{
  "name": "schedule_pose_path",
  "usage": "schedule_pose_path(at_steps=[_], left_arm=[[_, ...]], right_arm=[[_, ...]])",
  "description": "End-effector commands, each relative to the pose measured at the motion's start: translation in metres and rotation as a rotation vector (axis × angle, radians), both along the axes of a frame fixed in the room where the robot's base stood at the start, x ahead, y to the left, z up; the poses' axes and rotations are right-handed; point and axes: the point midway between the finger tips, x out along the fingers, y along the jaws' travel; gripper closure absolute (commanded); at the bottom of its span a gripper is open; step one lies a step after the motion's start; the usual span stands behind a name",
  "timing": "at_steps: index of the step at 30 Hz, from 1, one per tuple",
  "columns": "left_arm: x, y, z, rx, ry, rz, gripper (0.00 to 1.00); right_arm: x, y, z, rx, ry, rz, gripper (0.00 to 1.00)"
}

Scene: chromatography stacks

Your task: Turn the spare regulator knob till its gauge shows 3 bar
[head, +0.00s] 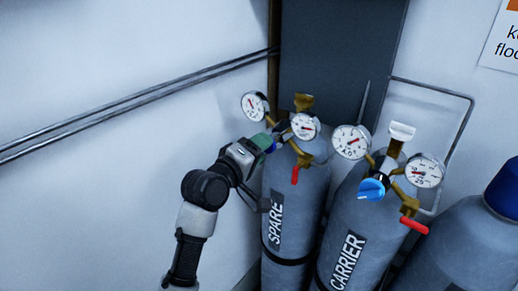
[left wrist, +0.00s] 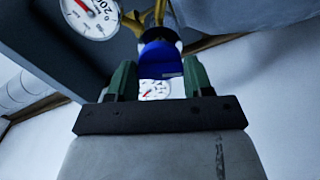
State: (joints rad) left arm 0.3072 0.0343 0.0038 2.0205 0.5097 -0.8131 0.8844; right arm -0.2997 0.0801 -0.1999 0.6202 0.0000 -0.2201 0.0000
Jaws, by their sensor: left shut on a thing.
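The spare cylinder (head: 300,190), grey and labelled SPARE, stands upright by the dark column. Its regulator carries two round white gauges, a left one (head: 254,106) and a right one (head: 305,126), each with a red needle; their readings are too small to tell. My left gripper (head: 270,143) reaches the regulator from the left. In the left wrist view, its green fingers (left wrist: 160,82) are shut on the blue spare regulator knob (left wrist: 160,64), one finger on each side. In the head view the gripper mostly hides this knob. My right gripper is not in view.
The carrier cylinder (head: 370,215) stands close on the right, with two gauges, a blue knob (head: 374,187) and a red lever (head: 413,224). A red lever (head: 295,175) hangs on the spare regulator. Another blue-capped cylinder (head: 470,235) is further right. Pipes (head: 130,101) run along the left wall.

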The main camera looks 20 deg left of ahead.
Motion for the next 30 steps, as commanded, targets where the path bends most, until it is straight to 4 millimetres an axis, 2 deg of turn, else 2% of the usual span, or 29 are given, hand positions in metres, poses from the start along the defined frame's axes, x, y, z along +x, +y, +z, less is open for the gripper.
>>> schedule_pose_path(at_steps=[10, 25, 26, 30], left_arm=[[0.0002, 0.0006, -0.0011, 0.141, -0.048, 0.0, 0.73], [0.0001, 0.0003, -0.0008, 0.161, -0.057, 0.001, 0.73], [0.0001, 0.0003, -0.0008, 0.161, -0.057, 0.001, 0.47], [0.0001, 0.0003, -0.0006, 0.161, -0.057, 0.001, 0.26]], right_arm=[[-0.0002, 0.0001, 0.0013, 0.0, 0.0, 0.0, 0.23], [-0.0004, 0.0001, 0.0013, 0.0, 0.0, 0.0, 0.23], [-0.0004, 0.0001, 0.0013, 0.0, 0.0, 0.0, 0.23], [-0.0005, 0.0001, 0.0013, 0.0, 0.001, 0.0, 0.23]])
